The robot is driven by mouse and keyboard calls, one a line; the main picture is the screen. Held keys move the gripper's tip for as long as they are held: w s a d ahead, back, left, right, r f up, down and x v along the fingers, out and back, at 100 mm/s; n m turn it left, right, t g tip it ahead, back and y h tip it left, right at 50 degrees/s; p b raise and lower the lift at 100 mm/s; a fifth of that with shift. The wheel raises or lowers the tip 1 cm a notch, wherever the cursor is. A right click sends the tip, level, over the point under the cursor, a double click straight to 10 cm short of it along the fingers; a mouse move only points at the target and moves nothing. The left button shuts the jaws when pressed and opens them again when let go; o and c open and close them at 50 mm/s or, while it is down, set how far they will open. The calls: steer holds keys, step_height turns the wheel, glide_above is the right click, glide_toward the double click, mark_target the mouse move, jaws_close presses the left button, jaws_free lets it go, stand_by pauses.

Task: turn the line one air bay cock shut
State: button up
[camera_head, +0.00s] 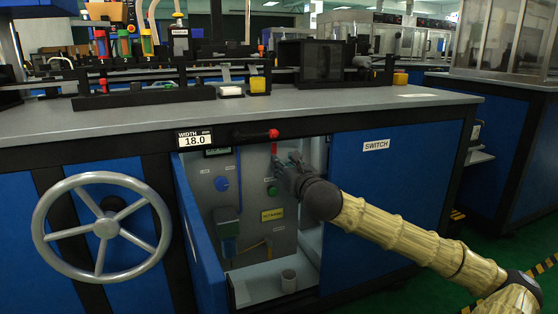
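The open bay (246,168) under the bench shows a grey back panel with small fittings. They include a blue round knob (221,184), a green round knob (271,190) and a small red upright piece (274,148) near the top. I cannot tell for sure which is the line one cock, as the small labels are unreadable. My gripper (280,168) reaches into the bay from the right, its fingers near the red piece and just above the green knob. Contact is unclear. The gripper hides part of the panel, and its finger opening is too small and dark to judge.
A blue door (199,240) stands open on the bay's left. A black bar with a red end (256,135) crosses above the opening. A handwheel (105,228) is at left, and a blue SWITCH panel (386,180) at right.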

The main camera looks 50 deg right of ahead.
steer(key=shift+v, duration=2.25)
